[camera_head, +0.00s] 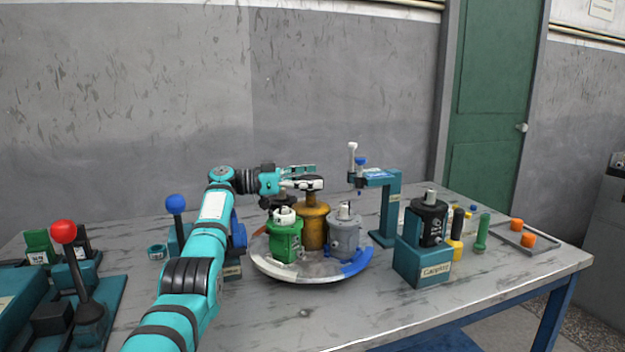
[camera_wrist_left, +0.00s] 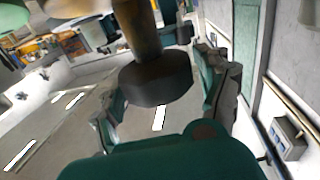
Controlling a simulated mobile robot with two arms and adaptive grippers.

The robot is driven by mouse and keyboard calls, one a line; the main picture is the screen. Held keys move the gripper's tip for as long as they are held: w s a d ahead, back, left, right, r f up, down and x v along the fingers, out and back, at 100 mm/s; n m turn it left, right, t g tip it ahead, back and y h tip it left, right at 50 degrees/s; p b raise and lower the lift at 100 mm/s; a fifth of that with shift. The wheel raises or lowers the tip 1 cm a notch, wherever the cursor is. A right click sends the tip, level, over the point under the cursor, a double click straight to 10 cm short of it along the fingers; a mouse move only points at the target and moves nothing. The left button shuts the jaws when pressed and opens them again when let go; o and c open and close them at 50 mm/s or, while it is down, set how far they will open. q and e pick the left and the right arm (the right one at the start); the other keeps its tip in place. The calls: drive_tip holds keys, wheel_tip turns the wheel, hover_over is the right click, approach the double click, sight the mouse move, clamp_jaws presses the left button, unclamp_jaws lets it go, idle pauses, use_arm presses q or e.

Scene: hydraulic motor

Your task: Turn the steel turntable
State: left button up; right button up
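The steel turntable (camera_head: 300,272) is a round grey disc with blue and white rim segments, on the table. It carries a green motor (camera_head: 286,240), a brass-coloured motor (camera_head: 313,228), a grey motor (camera_head: 344,236) and a dark one partly hidden behind. My left gripper (camera_head: 312,176) is above the turntable, near the top of the brass motor. In the left wrist view, its fingers (camera_wrist_left: 163,100) stand apart, with a dark round part (camera_wrist_left: 157,84) on a brass-brown shaft between or beyond them. I cannot tell whether they touch it. My right gripper is out of view.
A teal stand (camera_head: 390,215) rises right of the turntable. A black motor (camera_head: 432,220) sits in a teal holder (camera_head: 424,262). A red-knobbed lever (camera_head: 64,233) stands at the left, and a tray (camera_head: 527,240) with orange pieces at the right. The front table area is clear.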

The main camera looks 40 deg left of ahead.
use_arm(q)
drive_tip(key=shift+o, duration=0.5)
drive_tip(key=shift+w+d, duration=0.1)
drive_tip(key=shift+r, duration=0.1)
wheel_tip(320, 180, up, 10)
drive_tip(key=shift+f, duration=0.1)
